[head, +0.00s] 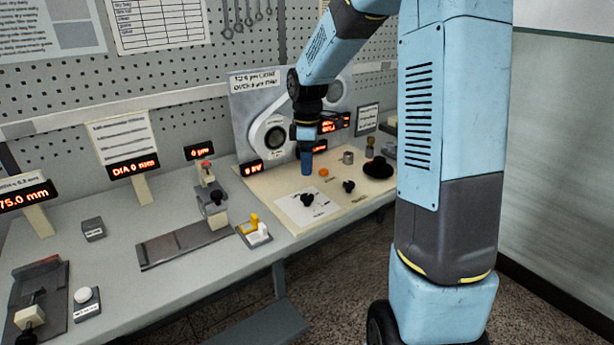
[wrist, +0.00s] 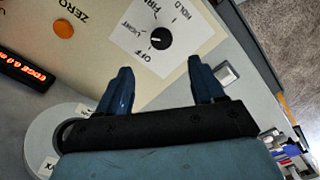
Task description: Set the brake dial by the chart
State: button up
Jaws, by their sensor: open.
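The brake dial is a black knob (wrist: 160,38) on a white card (wrist: 135,30) lettered OFF, LIGHT, FIRM and HOLD. A small pale mark on the knob seems to face left, toward LIGHT. In the head view the knob (head: 307,200) sits on its card on the cream panel (head: 275,190). My gripper (wrist: 160,72) is open and empty; in the wrist view the knob appears just beyond the gap between its fingers. In the head view my gripper (head: 306,165) points down behind the knob.
An orange button (wrist: 64,29) marked ZERO lies left of the card. A second black knob (head: 348,186), a metal cylinder (head: 348,157) and a black disc (head: 378,169) are to the right. A winding unit (head: 275,138) stands behind. Small yellow and white blocks (head: 255,231) are left.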

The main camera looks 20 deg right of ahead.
jog(key=shift+r, duration=1.35)
jog(key=s+r+m+t, duration=0.2)
jog(key=s+r+m, duration=0.2)
jog(key=s, duration=0.5)
jog(key=s+r+m+t, duration=0.1)
jog(key=s+r+m, duration=0.3)
jog(key=s, duration=0.6)
jog(key=s+r+m+t, duration=0.2)
jog(key=s+r+m, duration=0.2)
jog(key=s, duration=0.5)
jog(key=shift+s+d+m+t, duration=0.3)
jog(key=shift+s+m, duration=0.1)
jog(key=shift+m, duration=0.6)
